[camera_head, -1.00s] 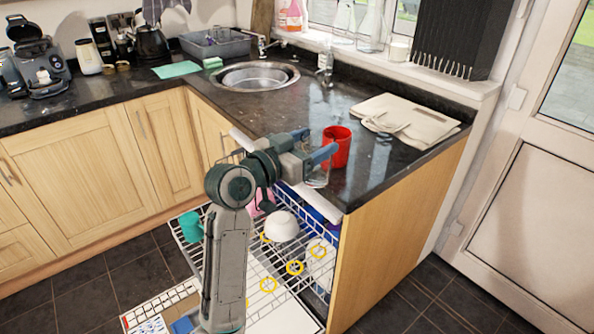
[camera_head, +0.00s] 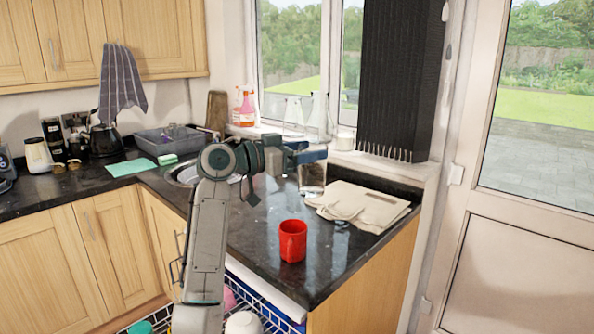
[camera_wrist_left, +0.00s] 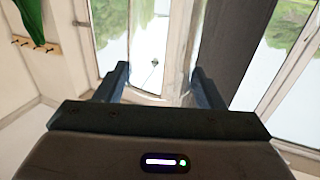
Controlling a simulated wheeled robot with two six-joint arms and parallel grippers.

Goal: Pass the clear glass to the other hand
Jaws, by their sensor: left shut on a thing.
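My left gripper (camera_head: 310,155) is shut on the clear glass (camera_head: 312,179) near its top. The glass is see-through and looks upright, held in the air over the black counter, behind and above the red mug in the picture. In the left wrist view, my left gripper's two fingers (camera_wrist_left: 160,84) stand apart with the clear glass (camera_wrist_left: 158,98) faintly visible between them. Its outline is hard to make out against the bright window. My right gripper is in neither view now.
A red mug (camera_head: 293,241) stands on the black counter (camera_head: 262,214). The sink (camera_head: 186,174) is partly behind my left arm. Clear bottles (camera_head: 319,117) stand on the windowsill. A dish rack (camera_head: 262,310) is below.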

